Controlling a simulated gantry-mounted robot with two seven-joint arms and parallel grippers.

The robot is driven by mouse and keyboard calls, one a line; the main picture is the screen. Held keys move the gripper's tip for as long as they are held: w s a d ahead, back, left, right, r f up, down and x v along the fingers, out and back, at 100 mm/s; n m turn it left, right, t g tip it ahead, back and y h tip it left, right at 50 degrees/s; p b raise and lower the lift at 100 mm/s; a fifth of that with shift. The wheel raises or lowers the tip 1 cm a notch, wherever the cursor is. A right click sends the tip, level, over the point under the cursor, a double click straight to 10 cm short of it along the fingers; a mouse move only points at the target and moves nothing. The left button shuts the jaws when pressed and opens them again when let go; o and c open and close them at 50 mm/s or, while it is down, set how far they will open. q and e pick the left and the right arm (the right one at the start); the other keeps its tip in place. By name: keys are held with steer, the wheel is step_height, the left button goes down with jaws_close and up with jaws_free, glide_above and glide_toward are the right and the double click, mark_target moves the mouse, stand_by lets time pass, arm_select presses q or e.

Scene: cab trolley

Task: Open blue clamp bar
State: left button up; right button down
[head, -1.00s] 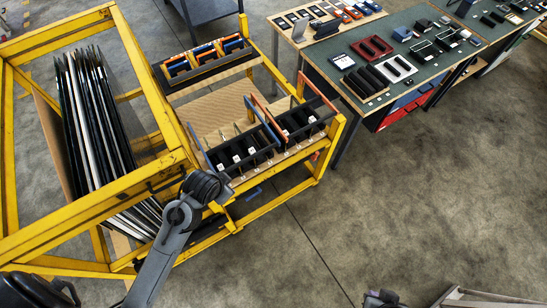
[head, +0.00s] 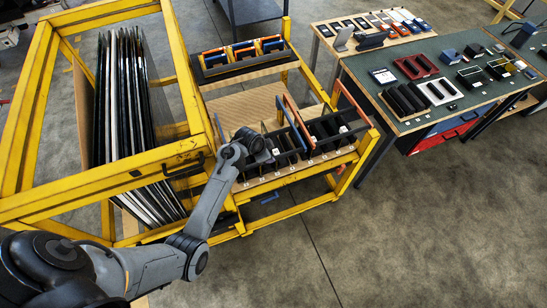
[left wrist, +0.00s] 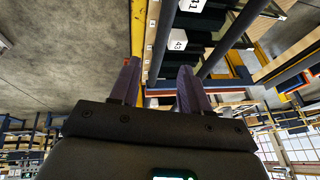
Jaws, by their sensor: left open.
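A slim blue bar (head: 291,124) stands slanted beside an orange bar (head: 297,120) over the dark slotted rack of the yellow trolley in the head view. A blue-grey bar (head: 219,130) stands at the rack's left end. I cannot tell which one is the clamp bar. My left gripper (head: 264,153) is over the left part of the rack, to the left of the slanted blue bar. In the left wrist view, my left gripper (left wrist: 158,72) has its fingers apart, with nothing clearly held between them. My right gripper is out of view.
The yellow trolley frame (head: 110,185) holds long dark and white strips (head: 125,110). A tray with blue and orange pieces (head: 245,58) sits behind the rack. A green-topped table (head: 440,85) stands at right. White number tags (left wrist: 178,40) line the rack. Floor at lower right is clear.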

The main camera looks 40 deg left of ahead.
arm_select(q)
steer(key=b+x, duration=0.1)
steer(key=x, duration=0.6)
steer(key=shift+w+f, duration=0.1)
steer(key=shift+f, duration=0.15)
jaws_close()
